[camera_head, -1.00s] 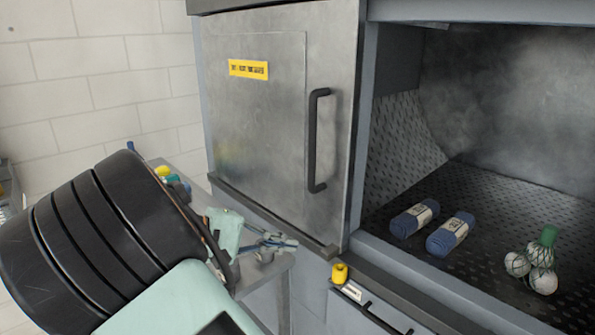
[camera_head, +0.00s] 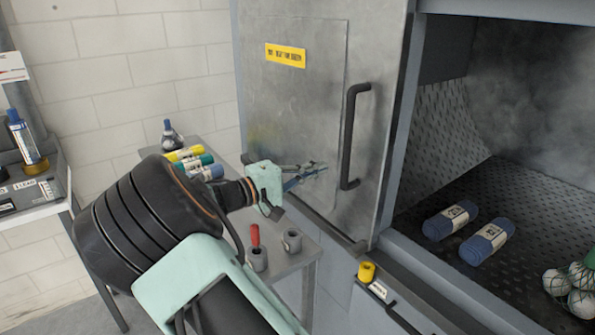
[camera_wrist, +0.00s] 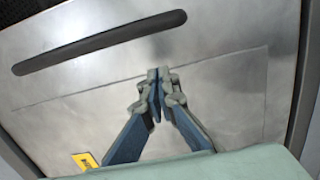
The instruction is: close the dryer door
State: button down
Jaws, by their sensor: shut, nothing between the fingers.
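The dryer door (camera_head: 300,100) is a grey metal panel with a yellow label and a vertical black handle (camera_head: 348,140). It stands left of the uncovered dryer opening (camera_head: 530,90). My gripper (camera_head: 318,169) is shut and empty, in front of the door and left of the handle's lower part. In the wrist view, the closed fingertips (camera_wrist: 157,76) point at the door face (camera_wrist: 225,75), beside the handle (camera_wrist: 100,42), not around it. I cannot tell whether the fingertips touch the panel.
Inside the dryer lie blue rolls (camera_head: 470,232) and netted white balls (camera_head: 575,285). A yellow object (camera_head: 366,272) sits on the front ledge. A side table (camera_head: 290,262) with cups and coloured rolls stands behind my arm. A shelf (camera_head: 35,200) is at far left.

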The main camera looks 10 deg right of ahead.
jog(key=s+d, duration=0.2)
jog(key=s, duration=0.1)
jog(key=shift+p, duration=0.3)
jog(key=shift+s, duration=0.15)
